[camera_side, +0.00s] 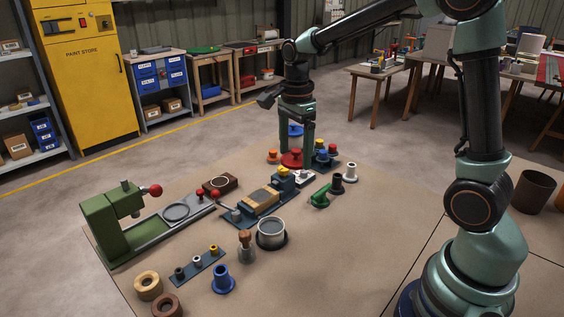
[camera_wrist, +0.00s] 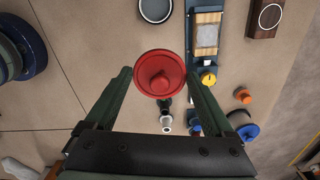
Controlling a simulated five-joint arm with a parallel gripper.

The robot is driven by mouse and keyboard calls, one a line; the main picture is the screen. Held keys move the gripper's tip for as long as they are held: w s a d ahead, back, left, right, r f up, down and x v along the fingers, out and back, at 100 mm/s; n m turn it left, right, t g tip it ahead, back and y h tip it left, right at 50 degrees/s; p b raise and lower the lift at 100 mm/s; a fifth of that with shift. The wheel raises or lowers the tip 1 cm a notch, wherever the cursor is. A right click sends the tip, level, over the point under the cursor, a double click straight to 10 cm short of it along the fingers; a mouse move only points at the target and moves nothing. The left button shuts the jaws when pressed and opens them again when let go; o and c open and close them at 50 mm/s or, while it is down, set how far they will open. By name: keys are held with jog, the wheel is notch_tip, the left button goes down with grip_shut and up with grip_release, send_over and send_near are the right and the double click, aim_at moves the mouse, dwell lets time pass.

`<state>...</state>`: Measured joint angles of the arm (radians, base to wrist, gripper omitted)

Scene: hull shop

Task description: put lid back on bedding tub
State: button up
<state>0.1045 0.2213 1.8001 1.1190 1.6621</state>
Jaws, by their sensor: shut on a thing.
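The red round lid (camera_side: 292,159) has a raised knob in its middle. My gripper (camera_side: 297,154) is shut on it, with one finger at each side. In the wrist view the lid (camera_wrist: 160,73) sits between the fingertips of my gripper (camera_wrist: 160,78). I cannot tell how far it is above the mat. The bedding tub (camera_side: 271,234) appears to be the grey round pot standing open on the mat, in front of my gripper in the side view. Its rim shows at the top edge of the wrist view (camera_wrist: 155,18), apart from the lid.
A blue fixture with a wooden block (camera_side: 262,197) lies between lid and tub, to the left. A green-handled piece (camera_side: 320,195) and a black spool (camera_side: 337,184) stand right of it. A green press (camera_side: 125,220) stands left. The mat's right part is clear.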

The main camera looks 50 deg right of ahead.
jog(key=shift+a+f, duration=1.4)
jog(key=shift+f, duration=0.8)
jog(key=shift+a+f, duration=1.45)
jog(key=shift+f, duration=0.75)
jog(key=shift+a+f, duration=1.4)
jog(key=shift+f, duration=0.8)
jog(key=shift+f, duration=0.15)
jog(key=o, duration=1)
jog(key=shift+o, duration=0.2)
notch_tip(320, 180, up, 7)
